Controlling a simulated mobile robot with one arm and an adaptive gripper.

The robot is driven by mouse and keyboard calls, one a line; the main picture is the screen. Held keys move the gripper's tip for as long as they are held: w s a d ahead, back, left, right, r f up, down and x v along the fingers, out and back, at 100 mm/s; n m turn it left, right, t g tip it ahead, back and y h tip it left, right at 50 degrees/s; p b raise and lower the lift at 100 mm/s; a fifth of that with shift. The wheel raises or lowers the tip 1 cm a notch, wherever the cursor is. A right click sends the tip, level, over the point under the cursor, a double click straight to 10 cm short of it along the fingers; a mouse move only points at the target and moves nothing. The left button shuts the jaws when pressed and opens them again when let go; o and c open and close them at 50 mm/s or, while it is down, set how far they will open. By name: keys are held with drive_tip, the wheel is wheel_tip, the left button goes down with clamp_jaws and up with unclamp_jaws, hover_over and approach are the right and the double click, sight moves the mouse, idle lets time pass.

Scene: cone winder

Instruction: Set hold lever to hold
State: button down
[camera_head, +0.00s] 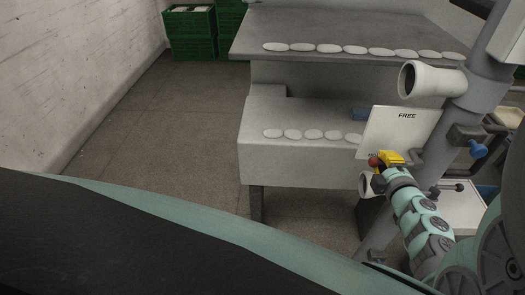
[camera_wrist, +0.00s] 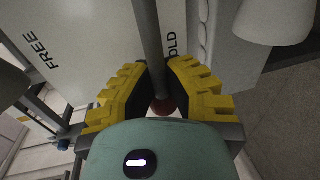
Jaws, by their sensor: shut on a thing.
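The hold lever shows as a grey rod (camera_wrist: 149,35) with a red knob (camera_wrist: 163,107) in the wrist view. Its red knob (camera_head: 375,161) also shows in the head view, at the lower edge of the white sign plate (camera_head: 398,134). The plate reads FREE at its top. Its lower word is mostly covered in the head view; in the wrist view "OLD" shows just right of the rod, and FREE is farther left. My gripper (camera_head: 389,158) has its yellow fingers (camera_wrist: 158,77) shut around the lever, close to the knob.
A grey post (camera_head: 441,140) stands behind the plate, with a white tube end (camera_head: 431,80) above and a blue knob (camera_head: 478,151) to the right. Two grey shelves (camera_head: 258,151) carry rows of white discs. Green crates (camera_head: 191,35) stand at the back; the floor at left is clear.

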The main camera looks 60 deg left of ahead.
drive_tip(key=shift+f, duration=0.15)
drive_tip(key=c, duration=1.3)
unclamp_jaws()
drive_tip(key=shift+d, duration=0.1)
drive_tip(key=shift+v, duration=6)
